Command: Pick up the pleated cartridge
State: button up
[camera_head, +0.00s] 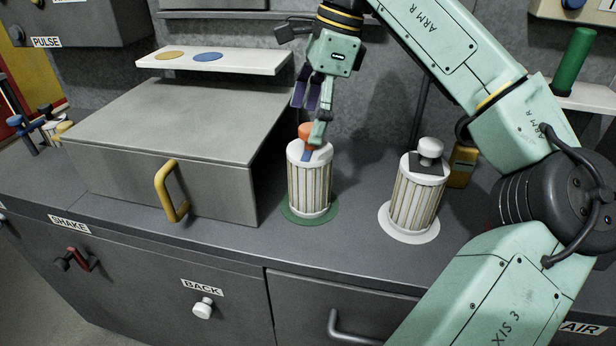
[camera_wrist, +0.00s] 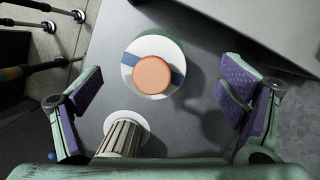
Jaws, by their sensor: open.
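A white pleated cartridge (camera_head: 310,185) with an orange knob (camera_head: 305,132) and a blue band on its cap stands upright on a green disc (camera_head: 330,210). In the wrist view its orange knob (camera_wrist: 152,75) is centred between the finger pads. A second pleated cartridge (camera_head: 416,200) with a white knob (camera_head: 430,148) and a dark patch on its cap stands on a white disc (camera_head: 408,232). Its pleated side shows in the wrist view (camera_wrist: 120,138), partly hidden by my gripper. My gripper (camera_head: 311,112) is open, pointing down above the orange-knobbed cartridge; one finger overlaps its cap in the head view.
A grey box (camera_head: 185,120) with a yellow handle (camera_head: 168,190) stands left of the cartridges. A shelf (camera_head: 225,62) with yellow and blue discs is above it. A yellow object (camera_head: 462,165) stands behind the second cartridge. The counter between the cartridges is clear.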

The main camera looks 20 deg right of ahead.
aim_at(304, 149)
jog(key=x, duration=0.3)
jog(key=s+x, duration=0.1)
jog(key=x, duration=0.1)
jog(key=shift+d+p, duration=0.2)
jog(key=shift+p, duration=0.15)
jog(key=shift+w+a+f, duration=0.1)
jog(key=shift+a+f, duration=0.05)
jog(key=shift+f, duration=0.3)
jog(key=c, duration=2)
